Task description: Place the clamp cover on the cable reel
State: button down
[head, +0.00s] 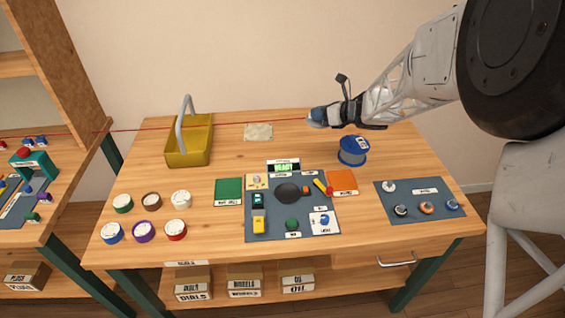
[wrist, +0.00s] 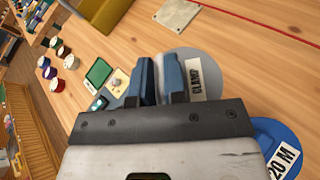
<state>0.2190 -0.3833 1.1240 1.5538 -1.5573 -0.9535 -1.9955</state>
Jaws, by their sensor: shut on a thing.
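The clamp cover (wrist: 210,66) is a grey disc with a white label reading CLAMP. My gripper (wrist: 158,82) is shut on it in the wrist view; the fingers and the gripper body hide part of the disc. In the head view my gripper (head: 325,115) is above the back half of the table, and the cover is too small there to make out clearly. The cable reel (head: 353,152) is blue and stands on the table, to the right of and lower in the picture than my gripper. Its blue rim with a 20 M label shows at the lower right of the wrist view (wrist: 268,130).
A yellow basket (head: 188,145) with a grey handle stands at the back left. A dark mat (head: 262,230) with small parts lies in the middle, and another (head: 440,188) lies at right. Several coloured round pots stand at left. The table around the reel is mostly clear.

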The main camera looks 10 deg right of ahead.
notch_tip(320, 180, down, 6)
jog(key=shift+f, duration=0.1)
dwell(0.4)
jog(key=shift+f, duration=3.05)
jog(key=shift+f, duration=0.15)
jog(key=shift+f, duration=1.75)
jog(key=shift+f, duration=0.15)
jog(key=c, duration=1.2)
grip_release()
jog(key=shift+o, duration=0.2)
